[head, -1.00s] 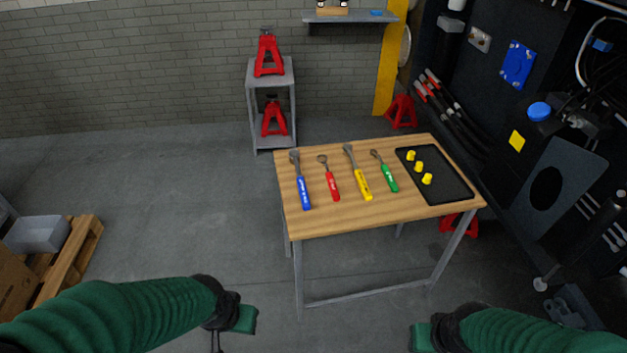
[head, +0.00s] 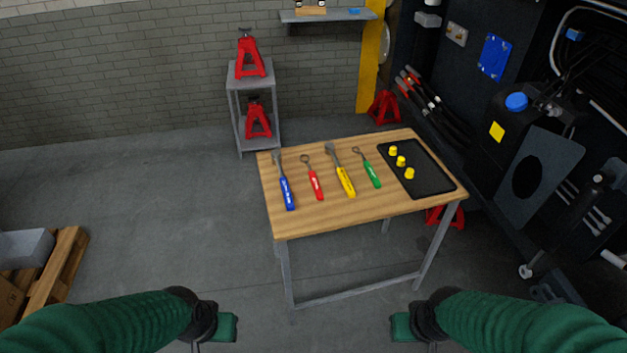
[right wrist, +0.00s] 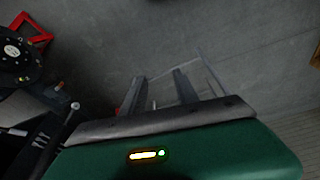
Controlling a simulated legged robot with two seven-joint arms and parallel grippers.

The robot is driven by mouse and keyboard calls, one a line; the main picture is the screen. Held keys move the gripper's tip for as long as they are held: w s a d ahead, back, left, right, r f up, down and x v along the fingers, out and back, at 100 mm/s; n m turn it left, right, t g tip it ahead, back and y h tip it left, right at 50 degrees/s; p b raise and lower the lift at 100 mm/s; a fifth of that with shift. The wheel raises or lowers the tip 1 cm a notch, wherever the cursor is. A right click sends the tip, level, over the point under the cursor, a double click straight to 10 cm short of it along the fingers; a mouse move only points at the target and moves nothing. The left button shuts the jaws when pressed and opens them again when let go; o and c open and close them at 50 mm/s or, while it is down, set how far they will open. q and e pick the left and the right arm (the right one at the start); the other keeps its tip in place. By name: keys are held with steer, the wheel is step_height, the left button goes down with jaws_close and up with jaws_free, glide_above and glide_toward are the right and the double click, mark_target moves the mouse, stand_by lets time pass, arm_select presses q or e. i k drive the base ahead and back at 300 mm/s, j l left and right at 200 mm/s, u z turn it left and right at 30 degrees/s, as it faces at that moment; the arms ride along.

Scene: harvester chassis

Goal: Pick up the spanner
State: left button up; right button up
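Several hand tools with coloured handles lie in a row on the wooden table (head: 350,205): a blue-handled one (head: 286,190), a red-handled one (head: 315,184), a yellow-handled one (head: 344,180) and a green-handled one (head: 371,172). They look like spanners or ratchets; I cannot tell which is meant. My left gripper (head: 228,327) and right gripper (head: 400,326) are low in the head view, in front of the table and apart from every tool. Their fingers are too unclear to show open or shut.
A black tray (head: 435,182) with yellow pieces (head: 401,161) occupies the table's right end. A grey stand (head: 258,88) with red jack stands (head: 249,55) is behind left. The dark harvester chassis (head: 480,150) stands on the right. A pallet (head: 55,270) lies far left. Floor before the table is clear.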

mark_target(317, 190)
steer(key=i+u, duration=0.25)
steer(key=i, duration=0.3)
steer(key=i+l+u, duration=0.1)
steer(key=i+u, duration=0.15)
steer(key=i, duration=0.3)
steer(key=i+l+u, duration=0.25)
steer(key=i, duration=0.3)
